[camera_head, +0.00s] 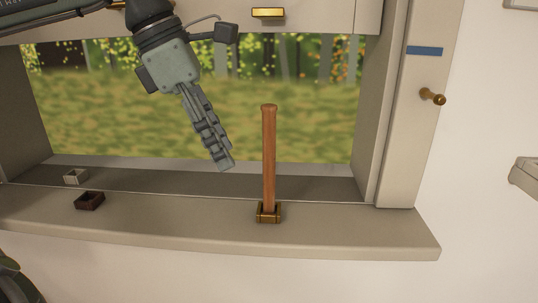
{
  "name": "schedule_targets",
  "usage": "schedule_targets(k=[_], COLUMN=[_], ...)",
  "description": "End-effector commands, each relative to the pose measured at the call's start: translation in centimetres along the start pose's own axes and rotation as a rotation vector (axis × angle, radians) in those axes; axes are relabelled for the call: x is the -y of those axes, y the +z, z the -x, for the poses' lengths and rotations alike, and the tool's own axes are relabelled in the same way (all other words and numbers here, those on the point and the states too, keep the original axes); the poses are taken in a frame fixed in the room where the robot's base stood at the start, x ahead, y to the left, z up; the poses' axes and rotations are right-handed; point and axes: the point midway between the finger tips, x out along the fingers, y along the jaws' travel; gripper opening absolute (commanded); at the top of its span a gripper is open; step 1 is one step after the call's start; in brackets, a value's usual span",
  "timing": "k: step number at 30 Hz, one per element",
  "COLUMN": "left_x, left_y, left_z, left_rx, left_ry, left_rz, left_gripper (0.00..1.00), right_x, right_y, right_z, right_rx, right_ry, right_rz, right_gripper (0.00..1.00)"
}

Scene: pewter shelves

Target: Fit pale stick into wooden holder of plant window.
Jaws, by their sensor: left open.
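No stick of a clearly paler colour shows. A dark brown square holder (89,201) sits empty on the ledge at the left. A small pale grey holder (75,176) sits just behind it. My left gripper (226,164) hangs down from the top, left of the stick and apart from it. Its fingers are seen nearly edge-on; it is open and holds nothing. My right gripper is out of view.
The window ledge (180,222) is clear between the dark holder and the stick. The right window post (395,130) carries a brown knob (432,96) and a blue strip (425,51).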

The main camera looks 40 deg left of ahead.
Motion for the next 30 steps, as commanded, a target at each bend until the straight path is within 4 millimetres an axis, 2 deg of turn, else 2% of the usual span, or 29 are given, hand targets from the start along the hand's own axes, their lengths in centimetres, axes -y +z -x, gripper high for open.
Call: schedule_targets(k=[9,15,20,30], left_x=[0.1,0.0,0.0,0.1], left_y=[3.2,4.8,5.2,5.1], left_z=[-1.4,-2.0,-2.6,-7.0], left_rx=[-0.006,-0.002,-0.001,-0.002], left_ry=[-0.003,-0.001,-0.001,-0.002], left_rz=[0.0,0.0,0.0,0.0], left_gripper=[0.42,0.42,0.42,0.42], right_x=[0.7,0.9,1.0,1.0], right_y=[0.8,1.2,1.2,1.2], right_z=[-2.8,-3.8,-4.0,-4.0], right_rx=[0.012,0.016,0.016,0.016], right_ry=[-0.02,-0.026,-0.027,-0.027], right_rz=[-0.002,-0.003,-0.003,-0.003], right_gripper=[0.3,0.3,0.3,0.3])
